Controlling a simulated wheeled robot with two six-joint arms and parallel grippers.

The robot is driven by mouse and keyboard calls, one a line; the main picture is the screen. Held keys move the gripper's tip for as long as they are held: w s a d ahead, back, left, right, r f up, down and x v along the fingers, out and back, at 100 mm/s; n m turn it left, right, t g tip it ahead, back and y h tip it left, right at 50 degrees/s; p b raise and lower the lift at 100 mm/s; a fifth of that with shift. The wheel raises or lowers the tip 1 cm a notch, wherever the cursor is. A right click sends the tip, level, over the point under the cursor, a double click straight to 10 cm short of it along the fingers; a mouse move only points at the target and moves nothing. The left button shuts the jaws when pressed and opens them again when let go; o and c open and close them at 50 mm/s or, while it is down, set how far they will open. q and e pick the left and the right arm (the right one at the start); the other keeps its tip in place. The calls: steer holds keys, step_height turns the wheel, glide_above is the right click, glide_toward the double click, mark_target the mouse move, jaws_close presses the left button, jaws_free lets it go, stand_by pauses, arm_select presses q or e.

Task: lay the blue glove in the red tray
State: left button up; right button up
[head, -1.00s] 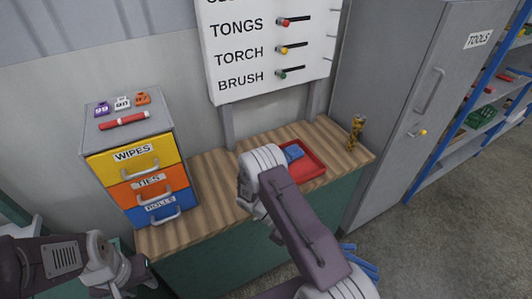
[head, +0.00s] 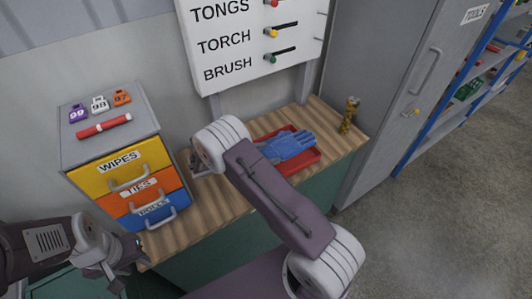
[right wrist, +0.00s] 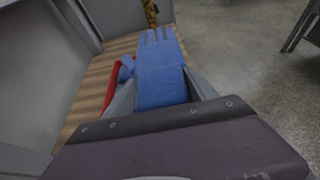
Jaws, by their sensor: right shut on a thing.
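The blue glove (head: 292,145) shows in the head view over the red tray (head: 312,158), fingers pointing right. In the right wrist view the glove (right wrist: 160,75) lies between the fingers of my right gripper (right wrist: 160,97), which is shut on it. The red tray's edge (right wrist: 110,90) shows to its left there. I cannot tell whether the glove touches the tray. In the head view my right arm hides its gripper and part of the tray. My left gripper (head: 128,262) is at the lower left, away from the tray; its jaws are unclear.
Another blue thing (right wrist: 127,66) shows beside the glove at the tray. A drawer unit (head: 115,150) stands left on the wooden bench (head: 205,205). A yellowish-brown object (head: 349,114) stands right of the tray, near a grey cabinet (head: 385,90). A label board (head: 250,45) is behind.

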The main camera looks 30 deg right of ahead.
steer(key=shift+f+b, duration=2.25)
steer(key=shift+f, duration=0.95)
steer(key=o, duration=1.7)
steer(key=shift+o, duration=0.2)
steer(key=r, duration=0.3)
steer(key=s+r, duration=0.1)
steer(key=r, duration=0.1)
steer(key=shift+d, duration=0.3)
steer(key=s+d+r, duration=0.5)
steer(key=s+r, duration=0.1)
steer(key=s, duration=0.3)
steer(key=shift+s+b, duration=0.2)
steer(key=shift+b, duration=0.25)
